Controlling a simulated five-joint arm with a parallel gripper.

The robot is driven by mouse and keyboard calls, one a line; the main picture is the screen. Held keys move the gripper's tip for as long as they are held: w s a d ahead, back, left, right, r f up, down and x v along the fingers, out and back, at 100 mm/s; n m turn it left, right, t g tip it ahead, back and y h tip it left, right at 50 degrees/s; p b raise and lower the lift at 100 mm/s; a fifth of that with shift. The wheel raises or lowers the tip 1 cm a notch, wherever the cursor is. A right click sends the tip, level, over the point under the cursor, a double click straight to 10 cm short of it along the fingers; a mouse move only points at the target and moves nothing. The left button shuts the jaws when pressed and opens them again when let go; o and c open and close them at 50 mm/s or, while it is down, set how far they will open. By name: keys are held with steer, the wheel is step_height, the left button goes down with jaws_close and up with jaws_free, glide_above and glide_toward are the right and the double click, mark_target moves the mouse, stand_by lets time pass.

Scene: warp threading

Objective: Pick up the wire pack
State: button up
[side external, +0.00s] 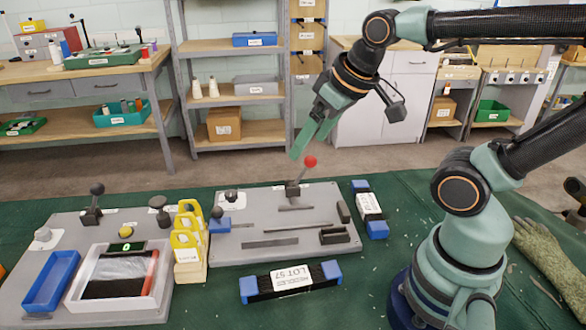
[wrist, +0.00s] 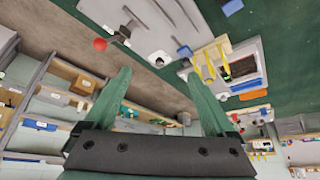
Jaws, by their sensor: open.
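Two dark packs with blue ends and white labels lie on the green mat; I cannot tell for sure which is the wire pack. One, marked LOT 57 (side external: 291,281), lies at the front middle. The other pack (side external: 369,208) lies right of the grey board. My gripper (side external: 308,146) is open and empty, raised above the back edge of the mat, behind and well above both packs. In the wrist view its green fingers (wrist: 160,78) stand apart with nothing between them. A blue end (wrist: 232,7) shows at that view's top, perhaps of a pack.
A grey board (side external: 290,245) with slots and a red-knobbed lever (side external: 310,162) stands below my gripper. Yellow tags in a wooden holder (side external: 190,272), a white tray (side external: 160,290) and a blue tray (side external: 50,283) are at left. A glove (side external: 550,260) lies at right.

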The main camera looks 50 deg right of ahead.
steer(key=a+f+n+g, duration=0.2)
steer(key=a+f+n, duration=0.2)
steer(key=a+f, duration=0.1)
steer(key=n+g, duration=0.4)
steer(key=n, duration=0.2)
glide_toward(291, 277)
steer(key=shift+s+f, duration=0.15)
steer(key=shift+f, duration=4.25)
jaws_close()
